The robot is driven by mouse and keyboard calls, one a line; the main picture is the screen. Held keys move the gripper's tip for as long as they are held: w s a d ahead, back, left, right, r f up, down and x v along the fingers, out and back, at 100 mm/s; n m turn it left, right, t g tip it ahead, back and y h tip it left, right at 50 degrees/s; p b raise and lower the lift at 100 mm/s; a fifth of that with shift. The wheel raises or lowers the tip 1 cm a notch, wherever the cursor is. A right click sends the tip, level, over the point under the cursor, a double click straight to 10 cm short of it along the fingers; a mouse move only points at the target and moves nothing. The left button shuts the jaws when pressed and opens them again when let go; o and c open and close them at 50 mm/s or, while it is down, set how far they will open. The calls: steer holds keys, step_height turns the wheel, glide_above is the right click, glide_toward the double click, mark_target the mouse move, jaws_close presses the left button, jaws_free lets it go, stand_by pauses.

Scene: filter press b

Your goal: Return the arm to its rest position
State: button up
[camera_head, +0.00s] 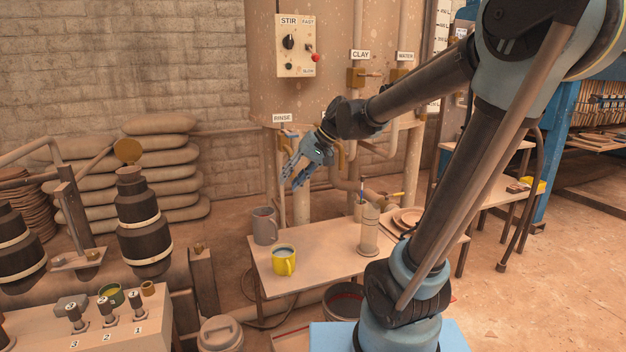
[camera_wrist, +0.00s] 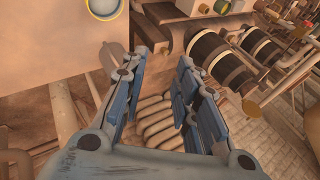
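My gripper (camera_head: 296,172) is in the air above the left part of the small table, near the rinse pipe. Its fingers point down and to the left. In the wrist view my gripper (camera_wrist: 160,95) shows two blue fingers spread apart with nothing between them. The arm is stretched out from its base at the lower right of the head view, bent at an elbow near the top right. The gripper touches nothing that I can make out.
The table (camera_head: 320,262) below bears a yellow mug (camera_head: 284,263), a grey mug (camera_head: 264,226) and a metal cylinder (camera_head: 369,232). The tank (camera_head: 345,60) with its stir panel (camera_head: 297,45) stands close behind the gripper. Labelled pipes and taps are nearby.

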steer(key=s+d+f+h, duration=0.2)
steer(key=s+d+f, duration=0.3)
steer(key=d, duration=0.3)
steer(key=s+d+f+m+h, duration=0.1)
steer(key=s+d+f+h, duration=0.2)
steer(key=d, duration=0.6)
steer(key=s+d+f+m+t+h, duration=0.1)
steer(key=s+d+f+h, duration=0.1)
steer(key=s+d+f, duration=0.6)
steer(key=shift+s+d, duration=0.15)
steer(key=shift+s, duration=0.7)
